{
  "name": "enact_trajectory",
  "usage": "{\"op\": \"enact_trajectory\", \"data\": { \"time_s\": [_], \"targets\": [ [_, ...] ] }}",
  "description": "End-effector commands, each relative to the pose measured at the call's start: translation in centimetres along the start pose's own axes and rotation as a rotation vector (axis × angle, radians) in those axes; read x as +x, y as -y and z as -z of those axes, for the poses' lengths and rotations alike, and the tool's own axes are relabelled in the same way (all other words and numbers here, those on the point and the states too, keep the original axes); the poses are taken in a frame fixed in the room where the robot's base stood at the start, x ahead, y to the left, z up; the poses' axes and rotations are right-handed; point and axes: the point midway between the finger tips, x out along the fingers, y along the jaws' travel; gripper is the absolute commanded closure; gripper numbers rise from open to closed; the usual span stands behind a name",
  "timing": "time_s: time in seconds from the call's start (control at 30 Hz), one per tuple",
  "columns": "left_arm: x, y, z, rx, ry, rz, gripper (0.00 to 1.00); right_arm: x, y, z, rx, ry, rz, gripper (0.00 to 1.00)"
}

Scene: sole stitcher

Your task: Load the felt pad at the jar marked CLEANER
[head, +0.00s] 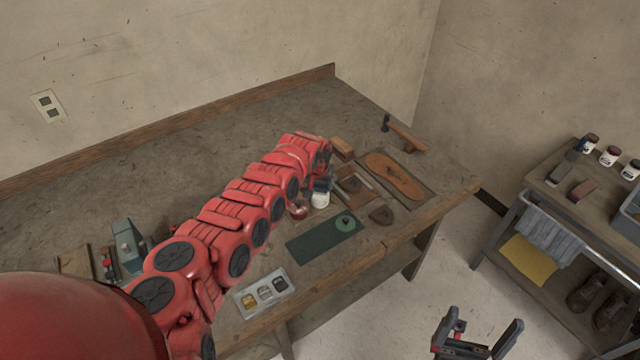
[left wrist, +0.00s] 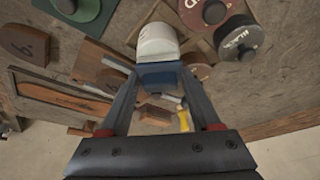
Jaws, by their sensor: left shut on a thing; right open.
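My left gripper (head: 322,180) is over the bench near its front edge, shut on a small blue block (left wrist: 160,76). In the left wrist view a white rounded thing (left wrist: 157,42) lies right beyond the block's end. No CLEANER marking is legible. Other round lids, one lettered BLACK (left wrist: 238,38), show beside it. My right gripper (head: 482,328) is open and empty, over the floor away from the bench.
A green mat (head: 312,246) with a round green piece (head: 345,222) lies in front of the jar. A tray of small tins (head: 264,293), a brown sole (head: 394,176) and a hammer (head: 405,135) are also on the bench. A cart (head: 545,200) with jars stands right.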

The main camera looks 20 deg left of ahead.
Motion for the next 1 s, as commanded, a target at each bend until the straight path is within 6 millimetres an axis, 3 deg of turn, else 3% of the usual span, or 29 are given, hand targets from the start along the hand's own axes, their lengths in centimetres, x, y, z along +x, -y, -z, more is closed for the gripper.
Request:
{"op": "enact_trajectory", "data": {
  "time_s": [1.0],
  "targets": [
    [0.84,-0.03,-0.34,0.000,0.000,0.000,0.81,-0.63,0.03,-0.11,0.000,0.000,0.000,0.00]
  ]
}}
